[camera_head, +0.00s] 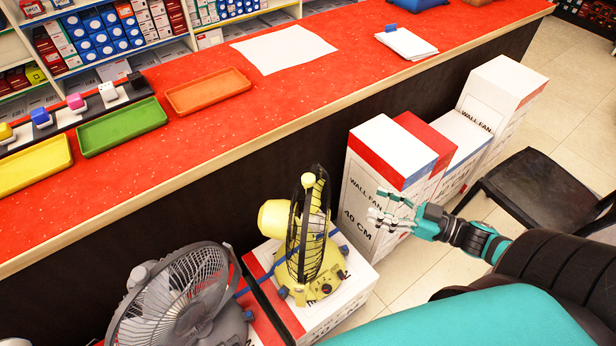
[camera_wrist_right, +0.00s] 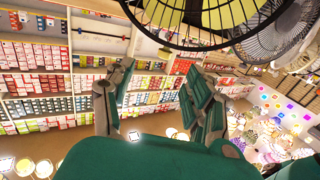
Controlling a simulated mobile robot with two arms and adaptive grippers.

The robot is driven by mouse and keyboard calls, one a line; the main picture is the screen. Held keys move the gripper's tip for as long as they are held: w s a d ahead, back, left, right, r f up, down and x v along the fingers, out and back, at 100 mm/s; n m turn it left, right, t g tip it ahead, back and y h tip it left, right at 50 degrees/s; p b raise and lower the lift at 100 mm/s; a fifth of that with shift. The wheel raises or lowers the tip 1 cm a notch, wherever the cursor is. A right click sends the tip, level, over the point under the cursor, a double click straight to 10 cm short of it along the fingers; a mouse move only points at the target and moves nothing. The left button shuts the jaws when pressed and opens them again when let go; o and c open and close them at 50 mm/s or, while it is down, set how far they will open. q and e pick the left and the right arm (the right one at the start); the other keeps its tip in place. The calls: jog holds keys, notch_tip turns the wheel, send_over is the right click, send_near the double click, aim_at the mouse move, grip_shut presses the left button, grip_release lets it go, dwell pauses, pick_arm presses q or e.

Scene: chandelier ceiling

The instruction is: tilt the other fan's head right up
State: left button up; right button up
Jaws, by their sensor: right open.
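A yellow fan (camera_head: 325,285) stands on a white and red box. Its dark, round grille (camera_head: 308,235) stands near upright, edge-on to me, with the yellow motor housing on its left. A grey fan (camera_head: 175,300) is to its left, its grille leaning back and facing partly upward. My right gripper (camera_head: 392,212) is open and empty, to the right of the yellow fan and apart from it. In the right wrist view, the gripper's fingers (camera_wrist_right: 162,95) are spread, with the yellow fan's grille (camera_wrist_right: 205,14) above and a pale grey fan (camera_wrist_right: 278,38) at the upper right. My left gripper is out of view.
A red counter (camera_head: 300,90) runs behind the fans, with orange (camera_head: 207,91), green (camera_head: 121,126) and yellow (camera_head: 34,165) trays. Wall fan boxes (camera_head: 385,190) stand close behind my right gripper. A black chair (camera_head: 535,190) is at the right.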

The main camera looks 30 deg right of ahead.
aim_at(309, 181)
jog(key=shift+n+y, duration=0.3)
jog(key=shift+y, duration=0.2)
jog(key=x, duration=0.6)
jog(key=p+x, duration=0.1)
jog(key=x, duration=0.4)
jog(key=a+x, duration=0.1)
jog(key=x, duration=0.5)
jog(key=shift+s+a+r, duration=0.1)
jog(key=shift+a+r, duration=0.1)
jog(key=shift+r, duration=0.25)
grip_shut()
